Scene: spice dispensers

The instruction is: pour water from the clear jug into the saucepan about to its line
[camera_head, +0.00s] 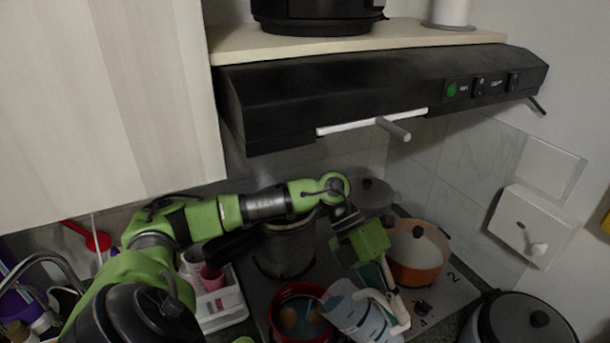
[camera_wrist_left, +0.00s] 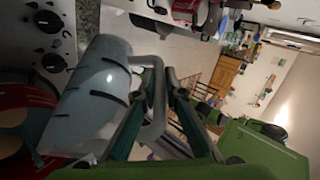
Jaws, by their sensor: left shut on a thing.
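The clear jug (camera_head: 357,314) has dark level marks and a pale handle. My left gripper (camera_head: 386,284) is shut on that handle. The jug is tilted to the left, its mouth over or beside the right rim of the red saucepan (camera_head: 275,327). The saucepan holds bluish water and brown round things like eggs. In the left wrist view the jug (camera_wrist_left: 92,90) lies across the left side, beside the fingers (camera_wrist_left: 160,85), with part of the red saucepan (camera_wrist_left: 30,103) behind it. I cannot make out a stream or the saucepan's line. My right gripper is not in view.
A grey pot (camera_head: 285,250) stands behind the saucepan. An orange pot (camera_head: 419,262) with a lid is right of my gripper. A dark cooker (camera_head: 520,320) is at the lower right. The range hood (camera_head: 375,90) hangs above. A white rack (camera_head: 222,309) stands left of the stove.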

